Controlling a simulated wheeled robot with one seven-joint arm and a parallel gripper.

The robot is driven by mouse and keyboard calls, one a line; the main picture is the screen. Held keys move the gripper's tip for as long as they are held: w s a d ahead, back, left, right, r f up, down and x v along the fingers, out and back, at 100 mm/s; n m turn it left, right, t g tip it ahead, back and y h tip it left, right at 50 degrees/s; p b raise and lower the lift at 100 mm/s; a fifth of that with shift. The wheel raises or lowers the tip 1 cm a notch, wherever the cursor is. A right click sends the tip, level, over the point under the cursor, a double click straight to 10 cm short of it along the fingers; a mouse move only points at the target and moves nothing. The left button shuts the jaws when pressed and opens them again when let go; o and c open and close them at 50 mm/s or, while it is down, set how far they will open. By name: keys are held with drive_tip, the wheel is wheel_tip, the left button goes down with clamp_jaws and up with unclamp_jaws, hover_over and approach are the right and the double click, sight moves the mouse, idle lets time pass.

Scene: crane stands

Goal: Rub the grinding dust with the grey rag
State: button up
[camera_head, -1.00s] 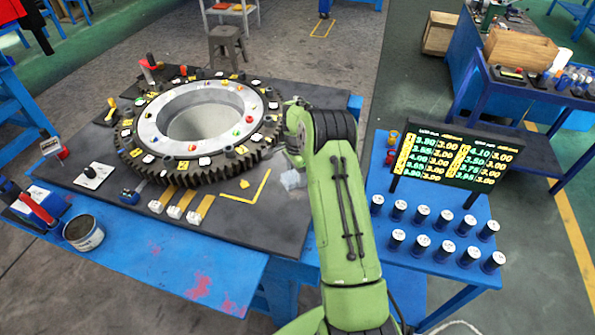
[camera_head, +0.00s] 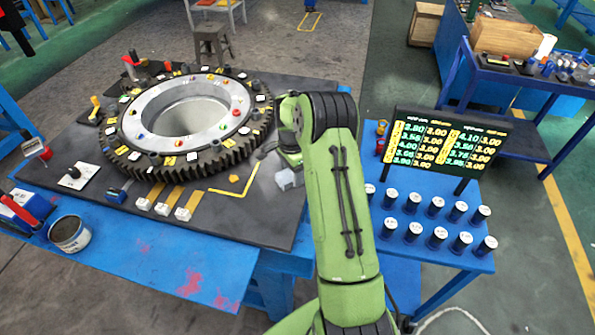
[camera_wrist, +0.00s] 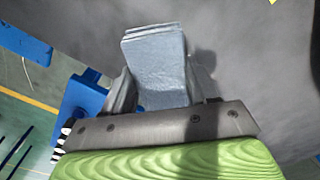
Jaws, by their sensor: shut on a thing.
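The grey rag (camera_wrist: 157,70) is a folded, pale blue-grey cloth in the wrist view. My gripper (camera_wrist: 160,88) is shut on it, with a grey finger on either side. In the head view the rag (camera_head: 288,179) shows as a small pale patch by the gripper end, over the right part of the dark table mat (camera_head: 262,222). Most of my gripper is hidden behind my green arm there. I cannot tell whether the rag touches the mat. I cannot make out the grinding dust in either view.
A large toothed ring (camera_head: 150,125) with small parts on it fills the mat's left and middle. A yellow corner mark (camera_head: 245,186) lies left of the rag. A number board (camera_head: 450,147) and several dark cylinders (camera_head: 437,237) stand on the blue side table. An open tin (camera_head: 70,234) stands front left.

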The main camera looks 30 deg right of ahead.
sight(281, 178)
drive_tip(key=shift+w+a+f, duration=0.1)
drive_tip(key=shift+w+a, duration=0.85)
drive_tip(key=shift+a, duration=0.05)
drive_tip(key=shift+s+a+b, duration=0.3)
drive_tip(key=shift+s+a, duration=0.45)
drive_tip(key=shift+a, duration=0.1)
drive_tip(key=shift+s+d+b, duration=0.5)
drive_tip(key=shift+s+d, duration=0.9)
drive_tip(key=shift+s, duration=0.15)
drive_tip(key=shift+r+p, duration=2.1)
drive_tip(key=shift+r, duration=0.95)
wheel_tip(281, 178, up, 3)
drive_tip(key=shift+w+r+p, duration=0.1)
drive_tip(key=shift+p, duration=1.05)
